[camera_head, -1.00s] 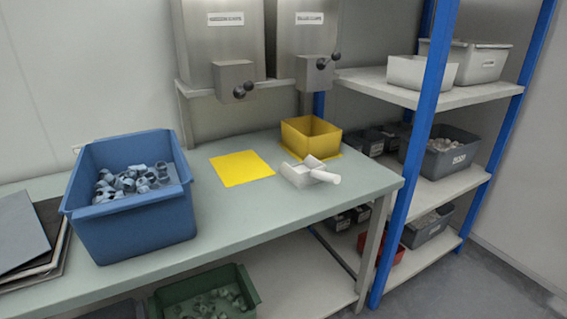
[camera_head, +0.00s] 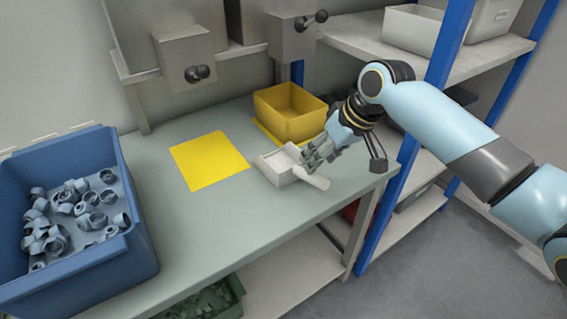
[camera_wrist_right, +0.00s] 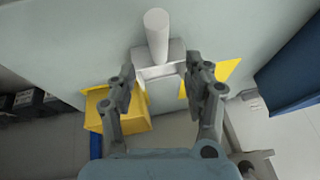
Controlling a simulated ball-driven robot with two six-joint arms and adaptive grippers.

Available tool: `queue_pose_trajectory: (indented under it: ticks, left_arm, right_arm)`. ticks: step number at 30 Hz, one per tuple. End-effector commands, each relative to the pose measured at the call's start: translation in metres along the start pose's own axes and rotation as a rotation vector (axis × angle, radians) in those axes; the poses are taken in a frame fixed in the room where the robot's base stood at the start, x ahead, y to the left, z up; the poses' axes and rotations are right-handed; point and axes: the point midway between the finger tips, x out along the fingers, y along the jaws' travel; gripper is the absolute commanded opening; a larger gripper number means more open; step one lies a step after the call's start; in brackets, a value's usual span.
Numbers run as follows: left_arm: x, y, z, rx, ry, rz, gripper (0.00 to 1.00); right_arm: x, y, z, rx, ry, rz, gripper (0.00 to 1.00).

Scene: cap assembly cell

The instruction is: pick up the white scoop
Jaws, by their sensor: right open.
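The white scoop (camera_head: 273,167) lies on the grey-green bench, with its round handle (camera_head: 313,181) towards the front edge. My right gripper (camera_head: 312,157) is just above and beside it in the head view. In the right wrist view the scoop's handle (camera_wrist_right: 156,36) points to the top of the picture. There the open fingers of my right gripper (camera_wrist_right: 160,78) stand either side of the scoop's body (camera_wrist_right: 160,58), with a gap between them. I cannot tell whether a finger touches the scoop. My left gripper is in neither view.
A yellow bin (camera_head: 291,119) stands behind the scoop, and a flat yellow mat (camera_head: 209,160) lies left of it. A blue bin (camera_head: 84,285) of grey caps stands at the left. A blue shelf post (camera_head: 405,165) rises close to my right arm.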

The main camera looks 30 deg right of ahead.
Motion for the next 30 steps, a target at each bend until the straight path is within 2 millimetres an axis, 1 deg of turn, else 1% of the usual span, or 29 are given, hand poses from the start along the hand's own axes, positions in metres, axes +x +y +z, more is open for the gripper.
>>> queue_pose_trajectory:
  ticks: [1, 4, 8, 10, 15, 18, 21, 30]
  left_arm:
    - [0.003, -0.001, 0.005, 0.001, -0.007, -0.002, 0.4]
    - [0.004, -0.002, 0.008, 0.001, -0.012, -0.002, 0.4]
    - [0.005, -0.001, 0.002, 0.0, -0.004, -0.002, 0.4]
    - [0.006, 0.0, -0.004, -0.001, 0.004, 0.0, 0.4]
    - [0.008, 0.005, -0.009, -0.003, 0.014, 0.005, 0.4]
    - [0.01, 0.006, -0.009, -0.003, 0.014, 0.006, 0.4]
    - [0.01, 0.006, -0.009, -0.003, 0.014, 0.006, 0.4]
    - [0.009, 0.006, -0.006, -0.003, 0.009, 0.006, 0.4]
  right_arm:
    - [0.011, 0.0, 0.0, 0.002, 0.0, -0.001, 0.51]
    - [0.024, 0.0, 0.0, 0.002, 0.001, -0.001, 0.51]
    - [0.033, 0.0, 0.0, 0.0, 0.0, 0.0, 0.51]
    - [0.041, 0.0, -0.001, 0.001, 0.001, 0.0, 0.51]
    - [0.069, -0.001, -0.002, 0.001, 0.0, 0.0, 0.51]
    - [0.08, -0.001, -0.002, 0.001, 0.0, 0.001, 0.51]
    - [0.083, -0.001, -0.002, 0.0, 0.0, 0.001, 0.51]
    - [0.083, 0.0, -0.002, -0.001, 0.0, 0.002, 0.51]
